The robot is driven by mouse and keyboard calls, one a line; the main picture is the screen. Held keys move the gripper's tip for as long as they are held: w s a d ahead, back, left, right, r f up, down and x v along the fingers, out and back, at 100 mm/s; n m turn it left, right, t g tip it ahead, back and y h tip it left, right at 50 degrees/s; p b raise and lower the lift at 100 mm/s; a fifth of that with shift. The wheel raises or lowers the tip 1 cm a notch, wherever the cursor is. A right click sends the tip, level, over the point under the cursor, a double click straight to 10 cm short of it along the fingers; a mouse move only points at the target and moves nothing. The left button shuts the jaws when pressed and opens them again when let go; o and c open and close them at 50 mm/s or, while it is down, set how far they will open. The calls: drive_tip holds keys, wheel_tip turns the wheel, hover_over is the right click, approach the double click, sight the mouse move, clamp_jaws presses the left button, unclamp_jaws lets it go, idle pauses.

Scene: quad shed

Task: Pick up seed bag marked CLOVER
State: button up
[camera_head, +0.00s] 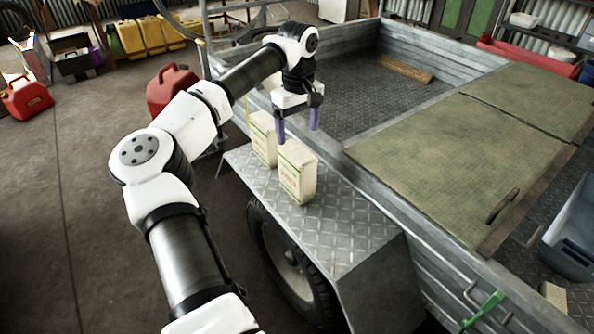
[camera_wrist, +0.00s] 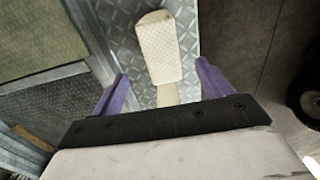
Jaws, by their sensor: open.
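Two cream box-shaped seed bags stand upright on the trailer's tread-plate mudguard (camera_head: 345,232). The nearer bag (camera_head: 297,172) has faint reddish print that I cannot read. The farther bag (camera_head: 262,138) stands behind it to the left, and its marking is also unreadable. I cannot tell which is CLOVER. My gripper (camera_head: 298,132) points down with its purple fingers apart and empty, just above and behind the nearer bag. In the wrist view, one bag (camera_wrist: 157,48) shows ahead between the fingers (camera_wrist: 162,72); part of the other (camera_wrist: 168,96) shows below it, cut off by the gripper body.
The trailer bed wall (camera_head: 375,128) runs close beside the mudguard, with a greenish board (camera_head: 450,150) on the right. The front of the mudguard is clear.

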sight(297, 172)
wheel_tip(297, 172, down, 11)
drive_tip(key=shift+a+p, duration=0.1)
drive_tip(key=shift+p, duration=0.35)
drive_tip(key=shift+c, duration=0.2)
drive_tip(key=shift+r, duration=0.1)
drive_tip(key=c, duration=1.5)
